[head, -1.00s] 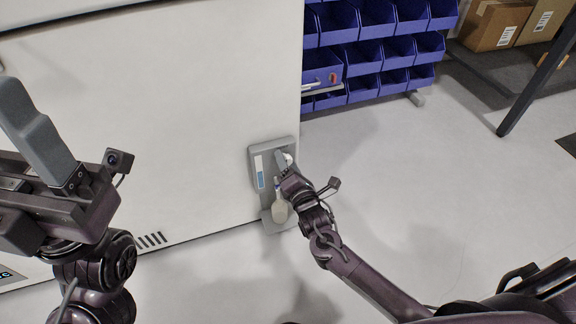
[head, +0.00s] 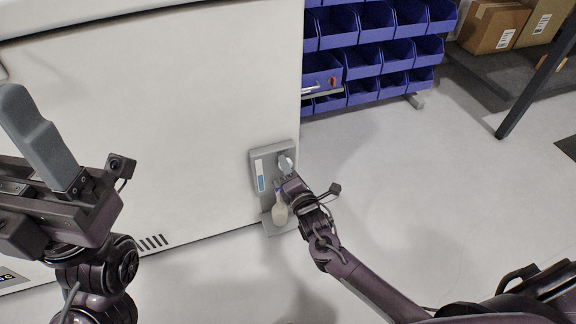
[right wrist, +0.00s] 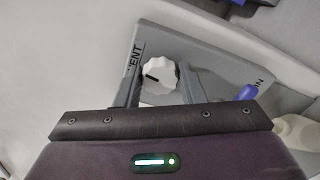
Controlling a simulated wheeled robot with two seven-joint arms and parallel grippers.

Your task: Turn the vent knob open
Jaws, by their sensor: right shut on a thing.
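The vent knob is a white, scalloped disc with a dark mark on its face, on a grey panel (head: 258,157) low on the big white cabinet. In the right wrist view the knob (right wrist: 158,75) sits between my right gripper's two fingers, beside the printed word VENT. My right gripper (right wrist: 160,82) is shut on it. In the head view the knob (head: 287,161) shows just past my right gripper (head: 281,174). My left gripper (head: 14,98) is raised at the far left, away from the panel; its fingers overlap, so its opening is unclear.
A blue part (right wrist: 248,92) and a pale bottle (head: 280,213) are beside the knob, close to my right gripper. Blue bins (head: 365,55) stand behind, and cardboard boxes (head: 495,25) lie on a shelf at back right. The floor at right is clear.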

